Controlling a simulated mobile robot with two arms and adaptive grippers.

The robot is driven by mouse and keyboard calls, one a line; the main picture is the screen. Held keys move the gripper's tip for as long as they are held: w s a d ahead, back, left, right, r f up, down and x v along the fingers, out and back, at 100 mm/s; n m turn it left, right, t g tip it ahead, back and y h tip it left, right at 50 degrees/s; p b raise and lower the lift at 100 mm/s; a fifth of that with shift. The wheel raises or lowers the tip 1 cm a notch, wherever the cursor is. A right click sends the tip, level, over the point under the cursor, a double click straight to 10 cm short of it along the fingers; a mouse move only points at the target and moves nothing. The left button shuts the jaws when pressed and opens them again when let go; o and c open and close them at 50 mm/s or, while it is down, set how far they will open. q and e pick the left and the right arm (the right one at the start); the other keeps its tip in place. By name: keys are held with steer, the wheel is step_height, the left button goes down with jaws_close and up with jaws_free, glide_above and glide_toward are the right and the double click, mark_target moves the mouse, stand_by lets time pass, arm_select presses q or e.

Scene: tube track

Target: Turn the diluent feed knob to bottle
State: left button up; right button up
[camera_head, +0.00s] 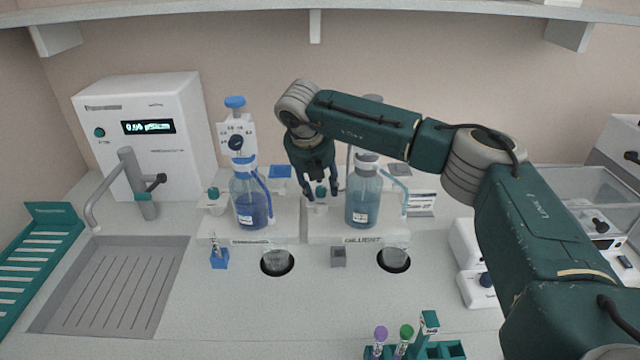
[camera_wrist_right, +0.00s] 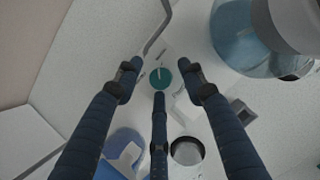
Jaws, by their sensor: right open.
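The diluent feed knob (camera_head: 320,191) is small, round and teal, on the white diluent base left of the diluent bottle (camera_head: 363,203). In the right wrist view the knob (camera_wrist_right: 160,77) shows a white pointer line, toward the top of the picture. The label marks around it are too small to read. My right gripper (camera_head: 321,194) points down over the knob. In the wrist view its fingers (camera_wrist_right: 160,82) are spread around the knob, apart from it as far as I can tell. The gripper is open and empty. My left gripper is not in view.
A second station with a blue-liquid bottle (camera_head: 249,205) and dispenser (camera_head: 236,138) stands at left, with its own teal knob (camera_head: 213,193). Round holes (camera_head: 277,263) open in the counter in front. A tube rack (camera_head: 440,351) stands at the front; a sink (camera_head: 118,290) is at left.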

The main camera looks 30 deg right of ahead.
jaws_close()
